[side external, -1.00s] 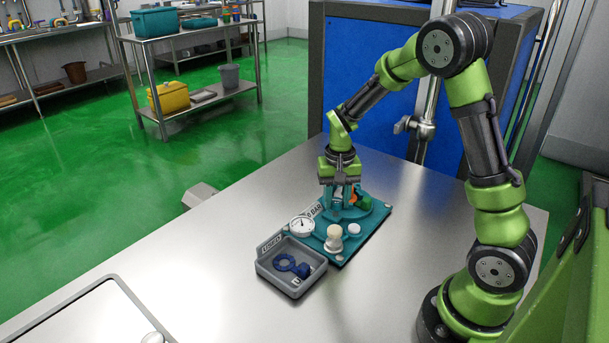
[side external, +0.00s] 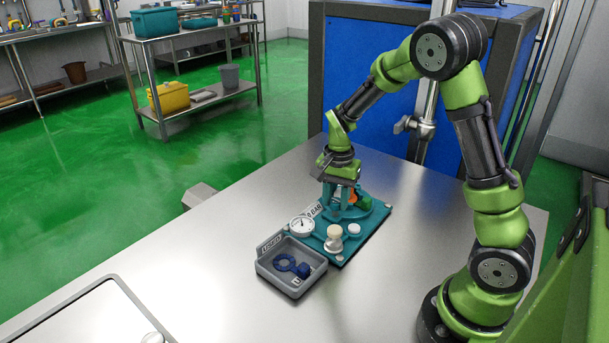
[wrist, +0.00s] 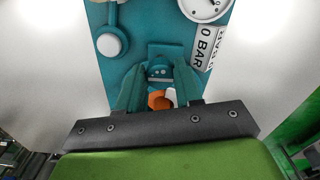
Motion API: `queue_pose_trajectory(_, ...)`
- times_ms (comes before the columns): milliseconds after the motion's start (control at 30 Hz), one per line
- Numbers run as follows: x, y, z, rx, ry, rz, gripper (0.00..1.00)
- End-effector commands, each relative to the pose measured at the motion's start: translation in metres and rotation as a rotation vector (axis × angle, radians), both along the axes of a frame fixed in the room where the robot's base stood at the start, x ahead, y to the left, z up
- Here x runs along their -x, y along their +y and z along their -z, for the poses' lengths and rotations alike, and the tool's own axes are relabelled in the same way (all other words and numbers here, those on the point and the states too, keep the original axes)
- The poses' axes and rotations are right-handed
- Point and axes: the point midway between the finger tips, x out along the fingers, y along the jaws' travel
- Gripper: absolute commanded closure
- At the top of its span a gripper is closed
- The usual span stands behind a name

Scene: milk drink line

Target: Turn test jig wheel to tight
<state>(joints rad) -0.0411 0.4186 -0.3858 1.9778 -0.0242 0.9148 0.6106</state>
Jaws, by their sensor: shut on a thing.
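The teal test jig (side external: 333,250) lies on the steel table with a round gauge, a cream knob and a white button on top. My gripper (side external: 345,203) points down over the back part of the jig. In the wrist view, the teal fingers of my gripper (wrist: 159,80) are shut on the wheel, which they mostly hide. An orange part (wrist: 160,99) shows between the fingers. The jig's plate (wrist: 150,25) and its "0 BAR" label show beyond them. I cannot read the wheel's exact turn.
A grey tray (side external: 291,283) with a blue ring-ended part (side external: 287,263) stands against the jig's front left. A pale panel (side external: 95,322) lies at the table's front left.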

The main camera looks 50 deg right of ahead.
Motion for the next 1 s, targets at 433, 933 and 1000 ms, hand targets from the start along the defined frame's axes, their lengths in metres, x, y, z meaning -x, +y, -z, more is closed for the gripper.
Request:
queue_pose_trajectory(433, 0.0, 0.0, -0.001, -0.003, 0.0, 0.007, 0.5)
queue_pose_trajectory(933, -0.001, 0.0, -0.013, -0.001, -0.004, 0.003, 0.4)
queue_pose_trajectory(1000, -0.001, 0.0, -0.024, -0.001, -0.006, 0.003, 0.4)
